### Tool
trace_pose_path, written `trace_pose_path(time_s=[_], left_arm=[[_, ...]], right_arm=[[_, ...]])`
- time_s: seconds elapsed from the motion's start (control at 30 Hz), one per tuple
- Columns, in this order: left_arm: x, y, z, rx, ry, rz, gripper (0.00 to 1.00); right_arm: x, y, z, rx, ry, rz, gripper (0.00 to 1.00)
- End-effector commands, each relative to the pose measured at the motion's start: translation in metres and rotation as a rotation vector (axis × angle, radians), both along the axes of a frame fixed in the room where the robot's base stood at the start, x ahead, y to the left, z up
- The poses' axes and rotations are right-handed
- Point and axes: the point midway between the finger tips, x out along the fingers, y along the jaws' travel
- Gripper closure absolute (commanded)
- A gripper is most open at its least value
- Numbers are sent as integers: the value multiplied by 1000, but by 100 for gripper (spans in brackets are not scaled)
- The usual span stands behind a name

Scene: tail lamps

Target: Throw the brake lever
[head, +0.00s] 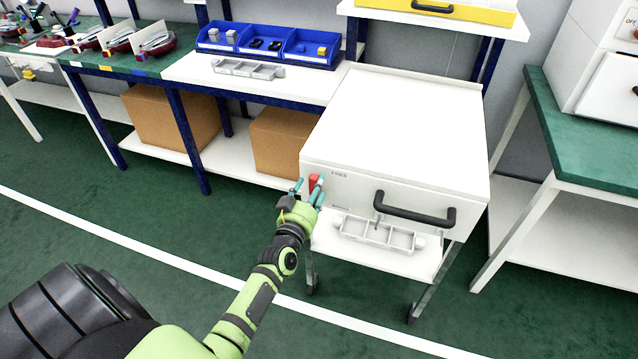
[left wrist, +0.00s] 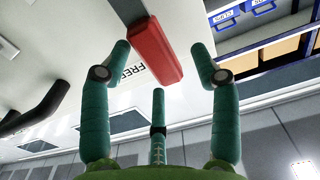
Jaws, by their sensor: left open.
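The brake lever is a small red block (head: 314,181) on the left part of the front of a white wheeled cart (head: 408,110). In the left wrist view the red lever (left wrist: 155,55) shows large, on a grey mount, beside lettering that seems to read "FREE". My left gripper (head: 308,190) is right at the lever, its teal fingers open. In the left wrist view the gripper (left wrist: 160,62) has one finger on each side of the lever and a third below it. I cannot tell whether any finger touches it. My right gripper is not in view.
A black handle (head: 414,212) sticks out from the cart's front, right of the lever. A grey divided tray (head: 375,235) is on the shelf below. A bench with blue bins (head: 268,44) and cardboard boxes (head: 170,115) stands behind left. A green-topped table (head: 590,150) is at right.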

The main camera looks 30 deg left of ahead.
Motion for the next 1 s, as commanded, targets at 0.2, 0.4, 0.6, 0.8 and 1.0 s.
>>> trace_pose_path(time_s=[0.2,0.4,0.6,0.8,1.0], left_arm=[[21,5,-1,1,1,-1,38],[24,6,0,1,1,-1,38],[23,5,-1,0,1,-1,78],[23,5,-1,0,2,-1,100],[19,7,-1,19,8,-1,100]], right_arm=[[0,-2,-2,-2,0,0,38],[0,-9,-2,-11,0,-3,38],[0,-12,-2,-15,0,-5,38],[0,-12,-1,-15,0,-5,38],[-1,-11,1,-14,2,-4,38]])
